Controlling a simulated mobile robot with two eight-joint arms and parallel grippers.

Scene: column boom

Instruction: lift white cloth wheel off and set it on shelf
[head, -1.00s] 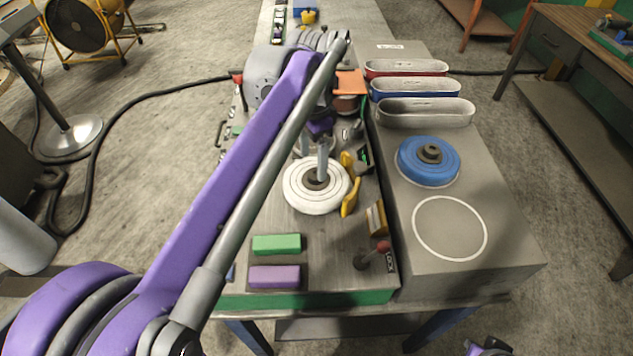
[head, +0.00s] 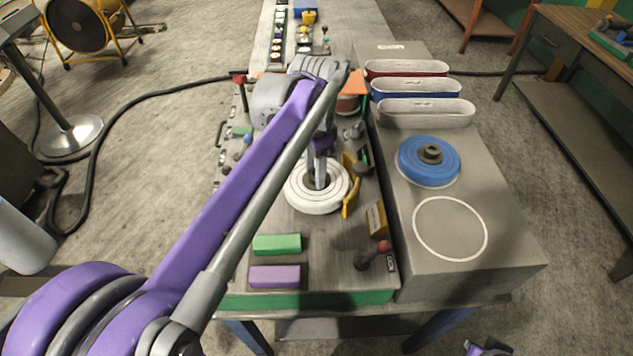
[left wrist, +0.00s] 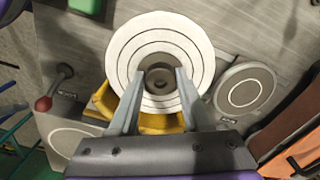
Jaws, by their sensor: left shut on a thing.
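The white cloth wheel (head: 302,203) lies flat on the metal bench top, with a dark hub at its centre. In the left wrist view the wheel (left wrist: 125,50) shows stitched rings around the hub (left wrist: 160,84). My left gripper (head: 318,183) points down at the wheel's middle. Its fingers (left wrist: 158,80) are shut on the hub, one on each side. I see no clear gap under the wheel. The raised grey shelf (head: 505,258) at the right has an empty white ring outline (head: 415,235) near its front. A part of my right gripper (head: 487,348) shows at the bottom edge; its fingers cannot be made out.
A blue wheel (head: 412,163) sits on the shelf behind the empty ring. A yellow guard (head: 351,200) stands close to the white wheel's right side. A red-knobbed lever (head: 383,247), green block (head: 277,244) and purple block (head: 274,276) are in front.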

